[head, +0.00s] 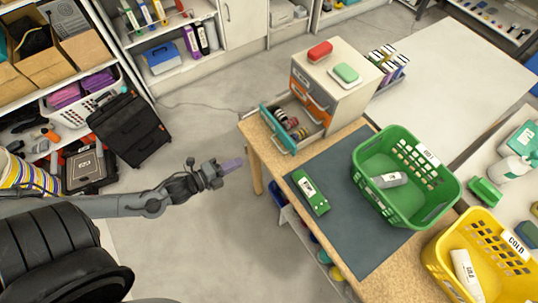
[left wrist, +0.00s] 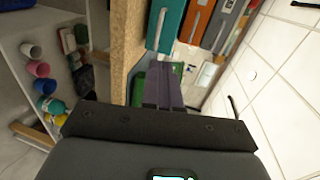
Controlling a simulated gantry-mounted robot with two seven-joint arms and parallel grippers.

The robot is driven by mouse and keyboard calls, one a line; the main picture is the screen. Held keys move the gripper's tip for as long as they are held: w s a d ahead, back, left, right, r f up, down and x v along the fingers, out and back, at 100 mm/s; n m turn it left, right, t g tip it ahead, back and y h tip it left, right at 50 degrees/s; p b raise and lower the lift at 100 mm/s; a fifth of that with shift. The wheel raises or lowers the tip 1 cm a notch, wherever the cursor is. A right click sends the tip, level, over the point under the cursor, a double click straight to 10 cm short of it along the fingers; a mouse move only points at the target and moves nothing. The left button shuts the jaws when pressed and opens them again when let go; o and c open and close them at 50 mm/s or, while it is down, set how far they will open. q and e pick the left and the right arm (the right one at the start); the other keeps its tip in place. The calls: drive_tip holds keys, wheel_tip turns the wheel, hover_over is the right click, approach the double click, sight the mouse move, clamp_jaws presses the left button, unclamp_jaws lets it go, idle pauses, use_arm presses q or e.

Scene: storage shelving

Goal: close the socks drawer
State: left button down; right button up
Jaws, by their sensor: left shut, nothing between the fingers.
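A small drawer cabinet (head: 340,85) stands on the wooden table. Its lowest drawer, with a teal front (head: 277,130), is pulled out and holds several rolled, coloured items (head: 292,122). The orange drawer front (head: 310,90) above it looks closed. No label is readable as socks. My left gripper (head: 238,163) is shut and empty, in free air left of the table and below the teal front in the picture. In the left wrist view, its fingers (left wrist: 165,90) point towards the teal front (left wrist: 165,25), apart from it. My right gripper is not in view.
A green basket (head: 368,185) and a yellow basket (head: 436,262) stand on the right. A green package (head: 311,192) lies on the dark mat (head: 345,235). The table's wooden edge (head: 262,165) is near my gripper.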

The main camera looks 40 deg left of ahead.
use_arm(q)
drive_tip(key=x, duration=1.2)
drive_tip(key=shift+f, duration=0.1)
drive_tip(key=shift+w+d+f+m, duration=0.15)
drive_tip(key=shift+w, duration=0.25)
drive_tip(key=shift+w+d+f+m, duration=0.1)
drive_tip(key=shift+w+f+m, duration=0.05)
drive_tip(key=shift+w, duration=0.25)
